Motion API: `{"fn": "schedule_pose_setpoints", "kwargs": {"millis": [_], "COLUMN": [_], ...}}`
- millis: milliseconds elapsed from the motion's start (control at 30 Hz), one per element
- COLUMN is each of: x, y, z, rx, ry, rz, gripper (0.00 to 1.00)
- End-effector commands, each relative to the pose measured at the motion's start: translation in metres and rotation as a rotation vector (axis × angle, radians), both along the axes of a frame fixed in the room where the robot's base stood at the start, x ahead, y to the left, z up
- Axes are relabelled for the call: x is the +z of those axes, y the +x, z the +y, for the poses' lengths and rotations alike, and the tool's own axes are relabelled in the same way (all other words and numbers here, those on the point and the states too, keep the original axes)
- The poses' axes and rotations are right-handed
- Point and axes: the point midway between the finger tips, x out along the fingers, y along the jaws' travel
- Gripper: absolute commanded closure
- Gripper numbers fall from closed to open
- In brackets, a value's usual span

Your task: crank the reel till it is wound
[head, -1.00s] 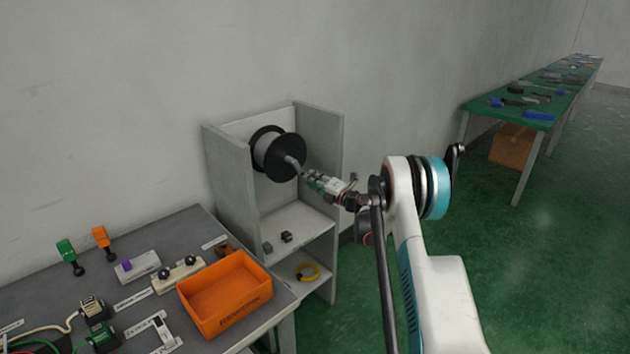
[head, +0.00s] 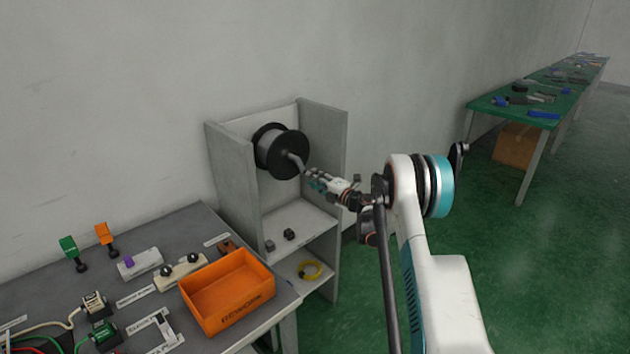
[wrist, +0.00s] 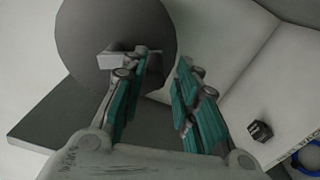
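The reel (head: 281,151) is a black-flanged spool with grey winding, mounted high in a grey open cabinet. Its grey crank handle (head: 297,161) sticks out from the front flange toward my gripper (head: 313,177). In the wrist view the dark round flange (wrist: 112,32) fills the upper left. A pale grey piece, seemingly the handle (wrist: 112,61), shows at the left fingertip. My gripper (wrist: 157,72) has its two teal-padded fingers apart with a clear gap between them. I cannot tell whether the left finger touches the handle. The reel's back is hidden.
The grey cabinet (head: 231,172) has side walls close around the reel. Small dark blocks (head: 289,234) lie on its shelf, and a yellow ring (head: 310,270) lies below. A workbench with an orange bin (head: 228,291) stands at left.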

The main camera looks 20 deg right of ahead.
Motion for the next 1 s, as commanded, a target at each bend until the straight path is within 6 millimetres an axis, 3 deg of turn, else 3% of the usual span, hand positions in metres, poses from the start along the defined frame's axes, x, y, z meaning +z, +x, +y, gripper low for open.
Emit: {"fn": "schedule_pose_setpoints", "kwargs": {"millis": [467,1000], "x": [0.002,0.001], "y": [-0.008,-0.099], "z": [-0.002,-0.035], "rx": [0.002,0.002], "ry": [0.001,0.001], "rz": [-0.001,0.000], "gripper": [0.62,0.62]}}
